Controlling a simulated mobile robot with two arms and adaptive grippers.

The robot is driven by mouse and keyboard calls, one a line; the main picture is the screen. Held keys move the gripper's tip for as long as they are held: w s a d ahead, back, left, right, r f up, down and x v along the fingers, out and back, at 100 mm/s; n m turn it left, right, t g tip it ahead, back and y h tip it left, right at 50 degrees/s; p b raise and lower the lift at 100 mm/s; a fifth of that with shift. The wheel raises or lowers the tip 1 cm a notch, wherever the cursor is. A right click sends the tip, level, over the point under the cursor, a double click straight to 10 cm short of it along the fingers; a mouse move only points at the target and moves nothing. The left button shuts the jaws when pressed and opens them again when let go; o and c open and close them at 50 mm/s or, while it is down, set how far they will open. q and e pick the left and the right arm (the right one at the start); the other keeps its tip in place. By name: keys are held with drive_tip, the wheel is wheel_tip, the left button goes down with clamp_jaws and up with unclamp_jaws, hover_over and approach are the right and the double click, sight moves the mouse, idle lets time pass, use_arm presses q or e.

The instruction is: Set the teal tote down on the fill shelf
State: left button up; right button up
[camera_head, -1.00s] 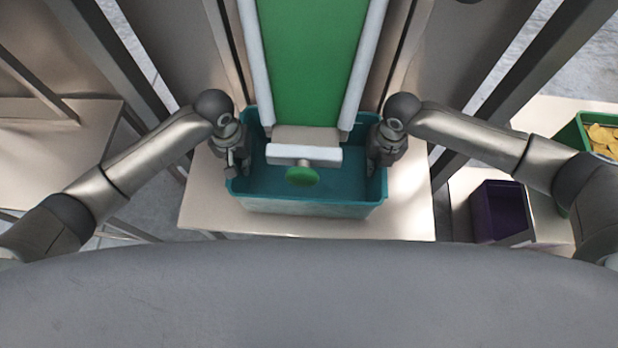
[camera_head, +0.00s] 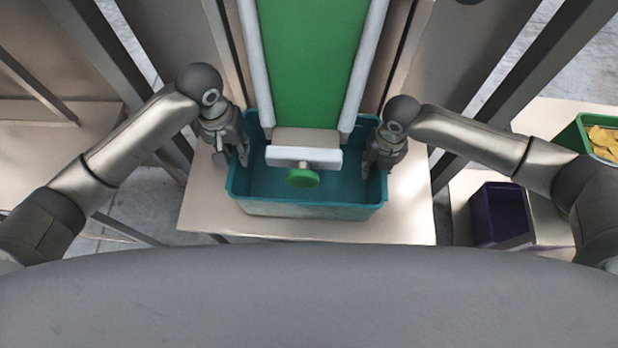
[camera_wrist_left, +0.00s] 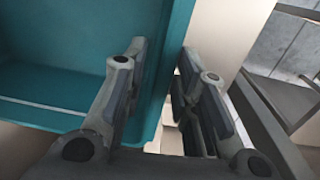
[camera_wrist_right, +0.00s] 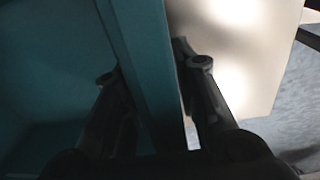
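The teal tote (camera_head: 310,209) sits upright and looks empty on the pale fill shelf (camera_head: 408,225), below the green chute. Its wall also shows in the left wrist view (camera_wrist_left: 172,40) and the right wrist view (camera_wrist_right: 148,60). My left gripper (camera_head: 236,158) is open at the tote's left rim, with one finger on each side of the wall and a gap visible in the left wrist view. My right gripper (camera_head: 377,165) is at the right rim, fingers apart on both sides of the wall; its view is dark. The chute end hides part of the tote's interior.
The green chute (camera_head: 310,60) ends in a white bar (camera_head: 325,158) with a green knob (camera_head: 302,178), over the tote. At right stand a purple bin (camera_head: 484,215) and a green bin (camera_head: 568,136) holding yellow pieces. Dark posts flank the shelf.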

use_arm(q)
wheel_tip(320, 180, up, 4)
drive_tip(key=shift+a, duration=0.1)
drive_tip(key=shift+r, duration=0.35)
use_arm(e)
drive_tip(key=shift+r, duration=0.3)
drive_tip(key=r, duration=1.1)
drive_tip(key=shift+d+r, duration=0.2)
drive_tip(key=shift+d, duration=0.05)
use_arm(q)
drive_tip(key=shift+s, duration=0.1)
use_arm(e)
drive_tip(key=shift+s+f, duration=0.1)
